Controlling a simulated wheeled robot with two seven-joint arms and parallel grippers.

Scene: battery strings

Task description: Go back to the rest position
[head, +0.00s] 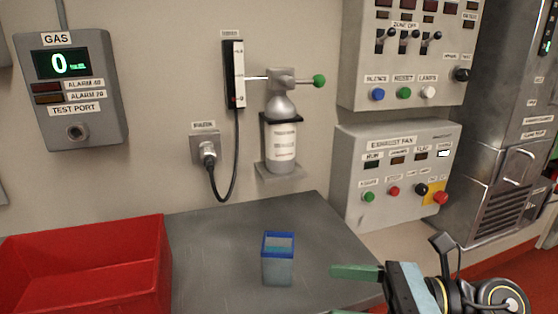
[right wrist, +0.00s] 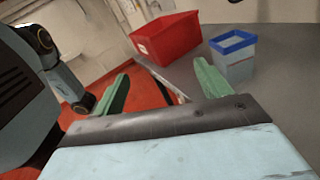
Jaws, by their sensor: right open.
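My right gripper (head: 338,291) comes in at the lower right of the head view, near the front right edge of the grey table (head: 215,240). In the right wrist view its two green fingers (right wrist: 160,84) stand wide apart with nothing held between them. A small blue-rimmed translucent container (head: 277,262) stands upright on the table, left of the gripper and apart from it. It also shows in the right wrist view (right wrist: 234,58), beyond the right-hand finger. My left gripper is not in view.
A red bin (head: 85,270) stands at the table's left. Behind are a gas panel (head: 72,90), a plugged cable (head: 208,155), a gas bottle (head: 282,140) with a green knob, and the exhaust fan box (head: 395,175). The table between bin and container is clear.

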